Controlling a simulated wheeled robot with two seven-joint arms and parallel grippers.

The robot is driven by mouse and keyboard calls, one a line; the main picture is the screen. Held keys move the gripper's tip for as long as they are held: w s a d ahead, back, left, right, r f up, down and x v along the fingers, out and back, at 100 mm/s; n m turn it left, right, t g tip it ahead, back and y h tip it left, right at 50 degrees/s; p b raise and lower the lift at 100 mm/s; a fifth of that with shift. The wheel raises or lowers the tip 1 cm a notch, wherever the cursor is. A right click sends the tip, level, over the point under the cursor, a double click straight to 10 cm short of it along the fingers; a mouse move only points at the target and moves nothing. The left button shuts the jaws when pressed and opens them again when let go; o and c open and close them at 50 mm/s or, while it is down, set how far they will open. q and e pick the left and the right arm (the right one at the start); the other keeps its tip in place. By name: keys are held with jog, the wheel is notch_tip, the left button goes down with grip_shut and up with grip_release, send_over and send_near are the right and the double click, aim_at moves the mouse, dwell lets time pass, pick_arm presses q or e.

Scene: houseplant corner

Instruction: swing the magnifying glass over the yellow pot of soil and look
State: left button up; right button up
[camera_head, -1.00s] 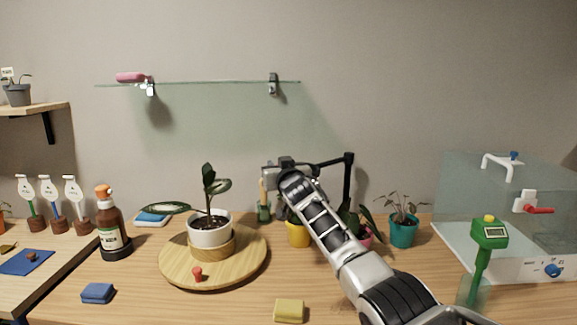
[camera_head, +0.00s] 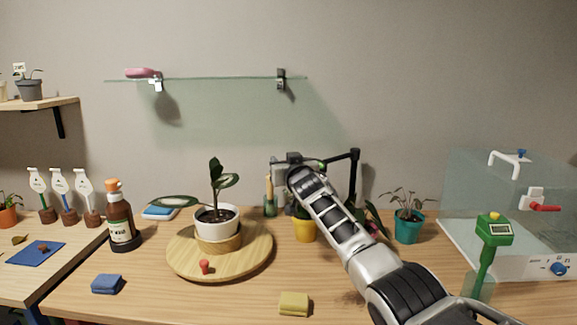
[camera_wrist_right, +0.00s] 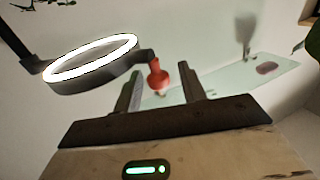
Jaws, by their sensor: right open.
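The magnifying glass hangs from a black jointed arm on an upright post (camera_head: 352,180) at the back of the table. In the right wrist view its glowing white ring (camera_wrist_right: 92,60) sits at the left, with a red knob (camera_wrist_right: 158,76) on its side. My right gripper (camera_wrist_right: 160,92) is open, and the knob shows between its two fingers without visible contact. In the head view this gripper (camera_head: 282,172) is above and just left of the yellow pot (camera_head: 305,231), and my arm partly covers the pot. The lens head is mostly hidden there. My left gripper is not in view.
A round wooden turntable (camera_head: 185,262) bears a white-potted plant (camera_head: 216,220). A teal pot (camera_head: 409,228) stands right of my arm. A green meter (camera_head: 494,231) and a clear case (camera_head: 540,240) are at the right. A yellow sponge (camera_head: 294,304) lies in front.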

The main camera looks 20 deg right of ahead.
jog(key=shift+s, duration=0.1)
jog(key=s, duration=1.5)
jog(key=shift+s+a+b, duration=0.35)
jog(key=shift+a+b, duration=0.05)
dwell(0.8)
